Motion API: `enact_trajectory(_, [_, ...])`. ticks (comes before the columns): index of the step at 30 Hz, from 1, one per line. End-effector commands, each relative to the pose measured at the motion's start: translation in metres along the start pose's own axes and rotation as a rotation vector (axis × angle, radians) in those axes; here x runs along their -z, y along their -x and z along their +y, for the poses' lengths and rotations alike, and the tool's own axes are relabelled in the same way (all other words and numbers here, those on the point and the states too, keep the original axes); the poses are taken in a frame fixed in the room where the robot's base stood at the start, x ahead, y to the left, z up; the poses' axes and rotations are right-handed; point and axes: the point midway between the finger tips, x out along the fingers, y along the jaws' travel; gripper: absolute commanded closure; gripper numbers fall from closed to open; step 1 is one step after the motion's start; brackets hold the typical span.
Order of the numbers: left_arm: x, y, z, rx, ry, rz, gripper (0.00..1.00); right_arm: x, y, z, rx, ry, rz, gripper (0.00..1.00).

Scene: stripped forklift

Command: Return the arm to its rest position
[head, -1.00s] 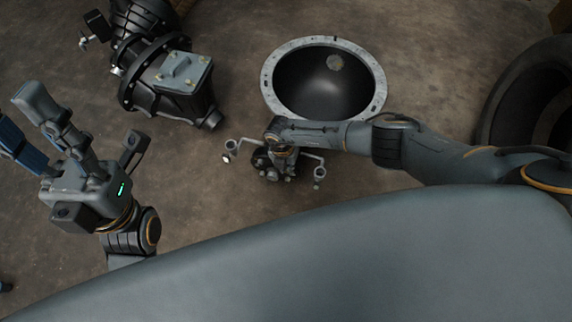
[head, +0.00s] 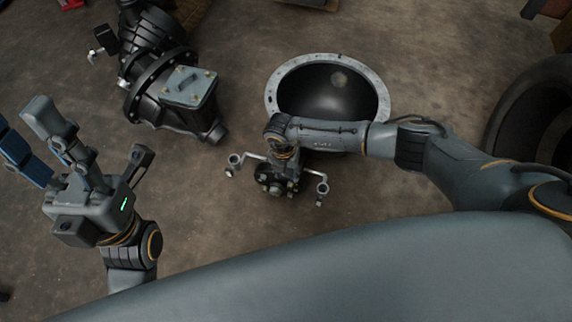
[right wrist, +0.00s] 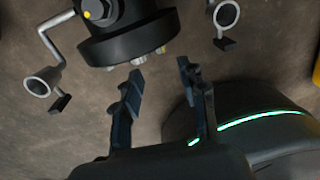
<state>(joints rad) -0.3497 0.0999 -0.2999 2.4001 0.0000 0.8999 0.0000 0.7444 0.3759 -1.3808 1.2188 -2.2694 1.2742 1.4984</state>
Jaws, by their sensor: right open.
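My right arm (head: 345,138) reaches in from the right in the head view. Its gripper is mostly hidden under the wrist there. In the right wrist view the right gripper (right wrist: 160,72) is open, with two dark blue fingers apart and nothing between them. A black flanged hub with two ring-ended cranks (right wrist: 130,40) lies just beyond the fingertips in that picture, with no clear contact. It also shows below my wrist in the head view (head: 275,184). My left gripper (head: 22,118) is at the left, fingers apart and empty, pointing up and left.
A black bowl-shaped housing with a grey rim (head: 377,95) lies behind my right arm. A black gearbox (head: 165,90) is at the upper left. A tyre (head: 510,110) stands at the right edge. Brown floor (head: 400,225) is bare between them.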

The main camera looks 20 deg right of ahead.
Motion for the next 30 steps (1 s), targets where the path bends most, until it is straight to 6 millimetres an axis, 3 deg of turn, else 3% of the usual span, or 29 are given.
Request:
enact_trajectory(3, [0.0,0.0,0.0,0.0,0.0,0.0,0.56,-0.001,0.023,0.0,-0.003,0.001,-0.003,0.58])
enact_trajectory(7, [0.0,0.0,0.0,0.0,0.0,0.0,0.56,0.0,0.039,0.0,-0.001,0.0,0.0,0.58])
enact_trajectory(19, [0.0,0.0,0.0,0.0,0.0,-0.001,0.56,0.007,0.047,0.004,-0.02,0.007,0.018,0.58])
enact_trajectory(22, [0.0,0.0,0.0,0.0,0.0,0.0,0.56,0.034,0.048,0.023,-0.104,0.035,0.092,0.58])
enact_trajectory(25, [0.0,0.0,0.0,0.0,0.0,0.0,0.56,0.083,0.059,0.057,-0.275,0.075,0.228,0.58])
enact_trajectory(28, [0.0,0.0,0.0,0.0,0.0,0.0,0.56,0.138,0.092,0.1,-0.516,0.096,0.389,0.58])
enact_trajectory(30, [0.0,0.0,0.0,0.0,0.0,0.0,0.56,0.169,0.126,0.127,-0.703,0.084,0.495,0.58])
